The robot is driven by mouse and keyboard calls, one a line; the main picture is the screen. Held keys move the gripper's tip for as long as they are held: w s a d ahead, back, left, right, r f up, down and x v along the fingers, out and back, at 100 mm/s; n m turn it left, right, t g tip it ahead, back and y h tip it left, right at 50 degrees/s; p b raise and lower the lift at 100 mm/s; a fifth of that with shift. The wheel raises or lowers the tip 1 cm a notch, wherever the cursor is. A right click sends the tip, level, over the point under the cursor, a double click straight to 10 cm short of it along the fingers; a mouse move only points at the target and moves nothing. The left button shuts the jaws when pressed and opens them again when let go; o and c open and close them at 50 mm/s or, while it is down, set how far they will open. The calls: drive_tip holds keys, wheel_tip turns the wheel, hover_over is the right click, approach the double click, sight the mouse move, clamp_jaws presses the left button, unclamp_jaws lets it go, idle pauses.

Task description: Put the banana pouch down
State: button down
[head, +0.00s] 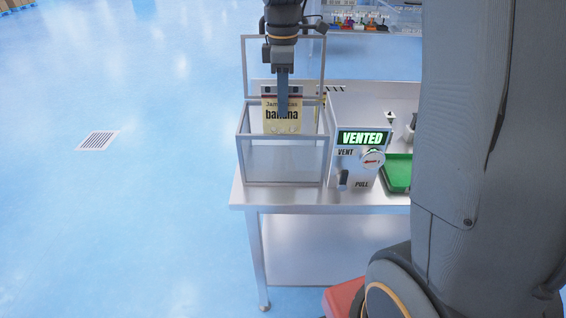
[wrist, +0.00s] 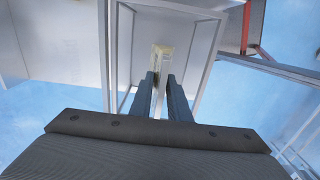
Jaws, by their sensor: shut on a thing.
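The banana pouch (head: 283,116) is a yellow pouch with dark lettering, seen upright in the head view within the upper part of the clear-walled, grey-framed box (head: 240,160). My gripper (head: 283,108) comes down from above and is shut on the pouch. In the wrist view my gripper's two fingers (wrist: 160,95) pinch the pouch's thin pale top edge (wrist: 161,62), with the frame of the box (wrist: 205,60) around it. The pouch's lower end shows above the box floor in the head view; whether it touches anything is unclear.
The box stands on the left end of a steel table (head: 290,196). Right beside it is a steel unit with a lit "VENTED" sign (head: 362,139), a dial (head: 372,160) and a "PULL" handle (head: 343,180). A green tray (head: 397,173) lies further right, partly hidden by my arm.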

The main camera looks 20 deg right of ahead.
wheel_tip(320, 180, down, 10)
drive_tip(key=p, duration=0.2)
drive_tip(key=shift+f+p, duration=0.1)
drive_tip(key=shift+p, duration=0.25)
drive_tip(key=c, duration=1.7)
unclamp_jaws()
drive_tip(key=shift+o, duration=0.2)
drive_tip(key=shift+s, duration=0.1)
wheel_tip(320, 180, up, 12)
drive_tip(key=b, duration=0.3)
